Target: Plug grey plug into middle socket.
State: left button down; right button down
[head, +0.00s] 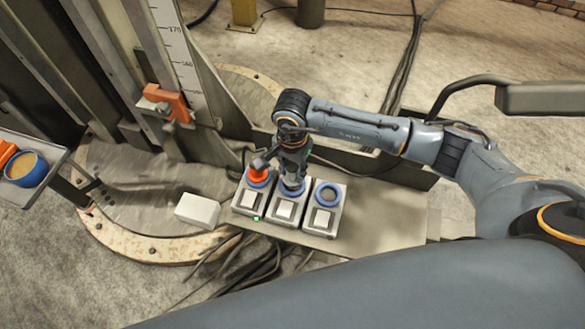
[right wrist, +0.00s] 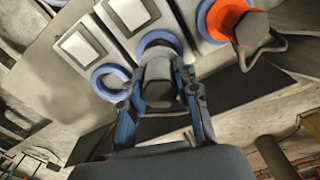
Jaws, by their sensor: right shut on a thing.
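My right gripper (head: 292,176) points down over the middle of three socket boxes. In the right wrist view its fingers are shut on the grey plug (right wrist: 158,88), one on each side. The plug is at the blue ring of the middle socket (right wrist: 160,40); I cannot tell how deep it sits. In the head view the gripper mostly hides the plug, and the middle socket (head: 290,188) shows below it. My left gripper is not in view.
An orange plug (head: 257,175) sits in the left socket box (head: 247,201), which shows a green light. The right socket (head: 327,194) is empty. A white block (head: 197,210) lies left of the boxes. Cables lie below.

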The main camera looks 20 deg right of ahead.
jog(key=shift+f+b, duration=1.4)
jog(key=shift+f, duration=0.1)
dwell(0.4)
jog(key=c, duration=0.9)
grip_release()
notch_tip(320, 180, up, 12)
jog(key=shift+r, duration=0.1)
